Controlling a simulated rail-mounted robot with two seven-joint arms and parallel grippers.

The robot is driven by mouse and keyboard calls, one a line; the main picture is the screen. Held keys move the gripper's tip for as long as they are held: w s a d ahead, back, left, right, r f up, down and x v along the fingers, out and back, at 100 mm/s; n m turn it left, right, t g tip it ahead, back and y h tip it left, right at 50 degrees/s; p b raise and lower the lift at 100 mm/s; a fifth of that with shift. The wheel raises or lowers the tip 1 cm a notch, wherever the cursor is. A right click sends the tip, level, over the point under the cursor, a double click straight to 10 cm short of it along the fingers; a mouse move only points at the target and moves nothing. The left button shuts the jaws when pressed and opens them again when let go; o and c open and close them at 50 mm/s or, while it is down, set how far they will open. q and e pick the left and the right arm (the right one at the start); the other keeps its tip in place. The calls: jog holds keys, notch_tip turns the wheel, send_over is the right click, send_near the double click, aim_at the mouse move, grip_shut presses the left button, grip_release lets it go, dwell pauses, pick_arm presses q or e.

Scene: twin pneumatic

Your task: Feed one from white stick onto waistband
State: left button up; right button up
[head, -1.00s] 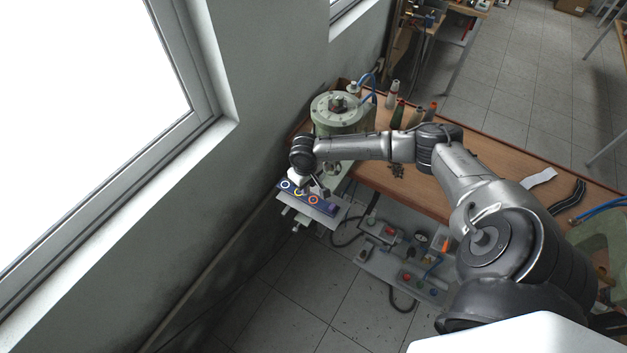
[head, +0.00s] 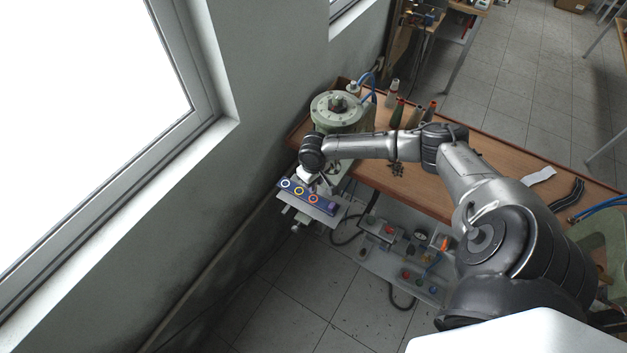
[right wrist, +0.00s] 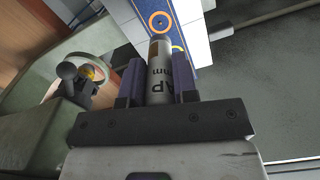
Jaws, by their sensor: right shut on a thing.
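My right gripper (head: 311,182) is over the blue panel (head: 327,206) at the end of the green press. In the right wrist view, my right gripper (right wrist: 158,62) is shut on a pale grey cylindrical stick (right wrist: 160,82) with dark lettering, of which "AP" and "mm" can be read. The far end of the stick points at the blue panel; I cannot tell whether it touches. The panel carries a white ring (head: 285,184), a yellow ring (head: 299,190) and an orange ring (head: 314,199). A waistband cannot be told for sure. My left gripper is not in view.
The green press (head: 338,108) stands at the wall end of the brown table (head: 500,165). Several thread cones (head: 413,115) stand behind my right arm. A white strip (head: 540,177) and a black strip (head: 568,194) lie at right. Control boxes (head: 380,228) are below.

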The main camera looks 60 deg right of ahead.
aim_at(307, 194)
jog(key=shift+r, duration=0.15)
jog(key=shift+f+b, duration=0.4)
jog(key=shift+f, duration=1.85)
jog(key=shift+f, duration=0.35)
dwell(0.5)
dwell(0.4)
dwell(0.8)
